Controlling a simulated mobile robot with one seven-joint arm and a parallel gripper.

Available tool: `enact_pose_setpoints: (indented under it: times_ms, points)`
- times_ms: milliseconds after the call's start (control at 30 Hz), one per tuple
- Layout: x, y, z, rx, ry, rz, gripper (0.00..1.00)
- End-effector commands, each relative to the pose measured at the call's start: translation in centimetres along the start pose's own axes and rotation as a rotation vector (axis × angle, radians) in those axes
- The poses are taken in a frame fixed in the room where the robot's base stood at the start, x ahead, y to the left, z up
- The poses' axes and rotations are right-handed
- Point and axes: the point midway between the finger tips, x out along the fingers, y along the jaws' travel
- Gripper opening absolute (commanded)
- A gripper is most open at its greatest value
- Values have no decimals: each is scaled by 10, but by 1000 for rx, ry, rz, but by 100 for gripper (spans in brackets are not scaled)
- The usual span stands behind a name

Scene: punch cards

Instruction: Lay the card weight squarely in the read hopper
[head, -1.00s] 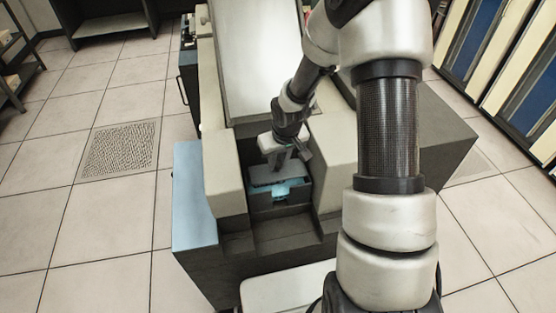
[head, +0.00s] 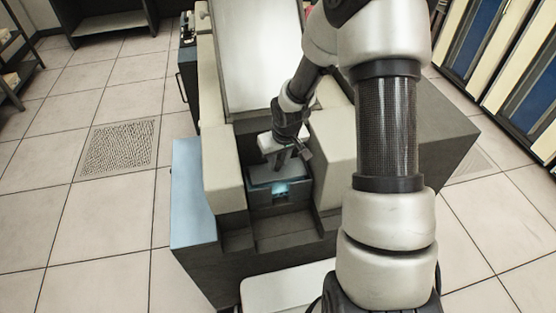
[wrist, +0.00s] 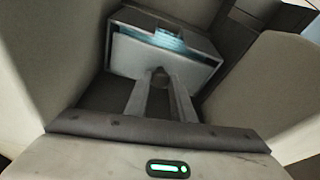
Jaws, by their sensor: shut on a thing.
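The card weight is a grey slab (head: 267,173), also seen as a pale plate in the wrist view (wrist: 135,58). It lies within the mouth of the read hopper (head: 262,197), a dark box with a cyan glow at its front. The hopper's rim shows in the wrist view (wrist: 206,46). The weight looks nearly parallel to the hopper walls; whether it rests on the bottom I cannot tell. My gripper (head: 285,162) is above the hopper, its fingers (wrist: 159,80) shut on the weight's small dark grip, which they mostly hide.
Cream housings of the machine (head: 222,168) rise on both sides of the hopper recess, close to my gripper. A sloped pale panel (head: 262,60) stands behind. A dark stepped ledge (head: 285,230) lies in front.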

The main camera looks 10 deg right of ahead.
Motion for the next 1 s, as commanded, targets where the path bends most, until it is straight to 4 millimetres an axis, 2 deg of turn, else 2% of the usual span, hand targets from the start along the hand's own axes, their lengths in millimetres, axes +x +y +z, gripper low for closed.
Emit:
enact_pose_setpoints:
  times_ms: [600, 1000]
  points:
    - [43, 0, 11, -1, 3, 0, 0]
    - [47, 0, 12, 0, 2, 0, 0]
